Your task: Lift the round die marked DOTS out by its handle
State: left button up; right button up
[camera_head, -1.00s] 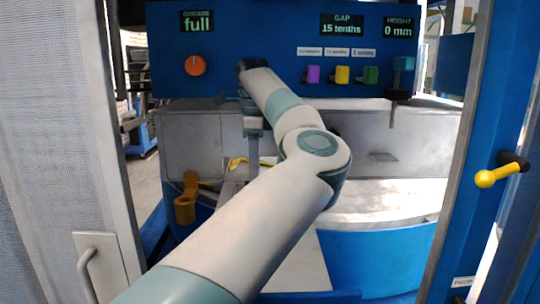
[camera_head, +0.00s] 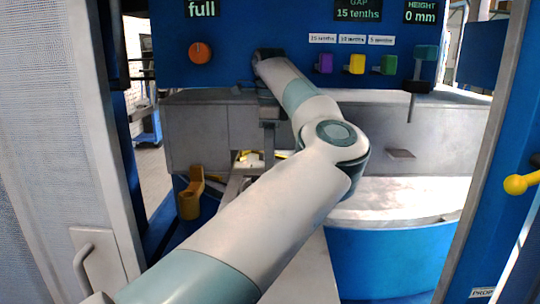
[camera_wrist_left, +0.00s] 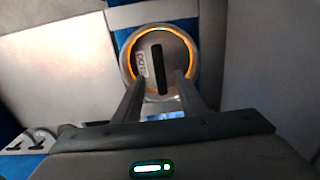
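The round die (camera_wrist_left: 172,46) shows in the left wrist view as a grey disc with a glowing orange rim. An upright black bar handle (camera_wrist_left: 158,62) crosses its middle. A small pale label (camera_wrist_left: 140,63) left of the handle appears to read DOTS. My left gripper (camera_wrist_left: 159,80) is open, with one finger on each side of the handle and gaps between; I cannot tell how deep the fingers reach. In the head view, my left gripper (camera_head: 269,140) points down in front of the grey machine wall; its fingertips and the die are not clear there. My right gripper is out of view.
A blue panel (camera_head: 240,60) with an orange knob (camera_head: 200,53) and coloured switches stands behind my arm. An ochre bracket (camera_head: 190,195) is left of the gripper. A grey door (camera_head: 60,130) stands left; a blue post with a yellow handle (camera_head: 516,185) stands right.

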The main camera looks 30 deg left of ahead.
pick_arm(q)
jog(key=shift+f, duration=0.75)
jog(key=shift+f+p, duration=1.1)
jog(key=shift+f, duration=1.7)
grip_shut()
jog(key=shift+r, duration=0.2)
